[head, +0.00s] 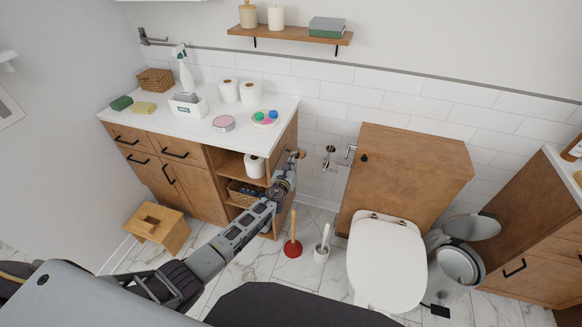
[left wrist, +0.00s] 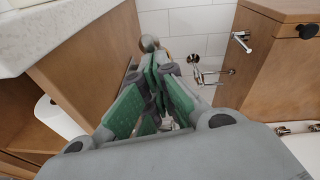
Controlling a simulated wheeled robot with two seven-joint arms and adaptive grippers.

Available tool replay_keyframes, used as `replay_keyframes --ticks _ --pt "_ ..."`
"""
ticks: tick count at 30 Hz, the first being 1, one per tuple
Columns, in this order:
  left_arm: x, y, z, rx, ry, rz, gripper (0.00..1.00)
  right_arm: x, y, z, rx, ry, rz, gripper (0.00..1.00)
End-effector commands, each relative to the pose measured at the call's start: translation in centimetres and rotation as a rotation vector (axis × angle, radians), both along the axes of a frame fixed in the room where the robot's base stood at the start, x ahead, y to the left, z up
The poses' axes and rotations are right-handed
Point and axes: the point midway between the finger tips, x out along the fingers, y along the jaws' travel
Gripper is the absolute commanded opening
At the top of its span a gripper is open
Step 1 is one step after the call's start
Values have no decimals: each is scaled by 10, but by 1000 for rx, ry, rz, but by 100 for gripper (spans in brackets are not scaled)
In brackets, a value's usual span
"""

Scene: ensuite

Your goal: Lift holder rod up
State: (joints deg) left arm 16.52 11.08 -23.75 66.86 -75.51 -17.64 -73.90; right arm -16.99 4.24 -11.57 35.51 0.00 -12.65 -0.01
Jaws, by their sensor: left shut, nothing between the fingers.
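A chrome wall holder (head: 330,151) with a short rod is mounted on the white tiles between the counter cabinet and the wooden toilet box. It also shows in the left wrist view (left wrist: 194,60), just right of and beyond my fingertips, with its rod (left wrist: 212,78) reaching right. My left gripper (head: 289,164) is by the cabinet's right side, left of the holder; in the left wrist view (left wrist: 155,60) its green-padded fingers are closed together with nothing between them. I see no contact with the rod. The fingers hide part of the wall. My right gripper is out of view.
The wooden counter cabinet (head: 183,186) stands close left of my gripper. A plunger (head: 292,246) and toilet brush (head: 322,250) stand on the floor below. A paper roll (head: 254,166) sits on the open shelf.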

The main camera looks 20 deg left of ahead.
Motion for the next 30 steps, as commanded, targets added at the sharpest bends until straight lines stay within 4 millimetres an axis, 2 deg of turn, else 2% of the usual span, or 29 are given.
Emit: replay_keyframes --ticks 5,14,30 --pt "5 0 11 0 -1 0 0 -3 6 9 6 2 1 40" --pt "17 0 29 0 -1 0 0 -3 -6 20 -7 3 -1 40" --pt "57 -2 70 1 -1 -1 0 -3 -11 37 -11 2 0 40"
